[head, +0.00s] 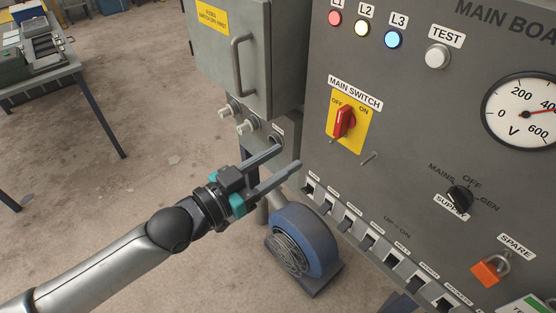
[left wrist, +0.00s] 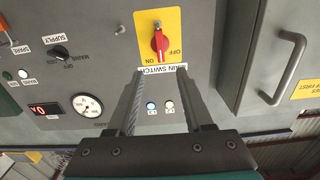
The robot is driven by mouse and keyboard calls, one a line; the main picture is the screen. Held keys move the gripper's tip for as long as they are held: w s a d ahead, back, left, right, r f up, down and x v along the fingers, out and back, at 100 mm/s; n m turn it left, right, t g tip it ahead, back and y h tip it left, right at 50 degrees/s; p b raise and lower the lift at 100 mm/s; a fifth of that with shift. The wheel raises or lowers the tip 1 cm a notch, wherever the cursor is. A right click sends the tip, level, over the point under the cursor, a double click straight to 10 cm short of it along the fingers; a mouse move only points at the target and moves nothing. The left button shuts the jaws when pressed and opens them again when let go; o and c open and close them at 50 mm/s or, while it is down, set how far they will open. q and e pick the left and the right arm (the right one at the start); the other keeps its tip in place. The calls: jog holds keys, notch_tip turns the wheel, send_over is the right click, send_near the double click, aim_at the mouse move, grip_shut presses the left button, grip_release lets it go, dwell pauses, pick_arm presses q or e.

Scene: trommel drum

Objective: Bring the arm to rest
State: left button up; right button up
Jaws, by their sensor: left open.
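My left gripper (head: 284,165) is open and empty in the head view, in front of the grey main board and below left of the main switch. It touches nothing that I can see. The main switch (head: 344,121) is a red handle on a yellow plate marked OFF and ON. The main switch also shows in the left wrist view (left wrist: 160,42), upside down, beyond the open fingers (left wrist: 158,78). My right gripper is in neither view.
The main board (head: 400,125) carries lamps, a voltmeter (head: 525,110), a supply knob (head: 460,197), an orange padlock (head: 487,272) and several breakers. A grey cabinet (head: 225,60) stands left of it. A blue blower (head: 305,240) sits on the floor below.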

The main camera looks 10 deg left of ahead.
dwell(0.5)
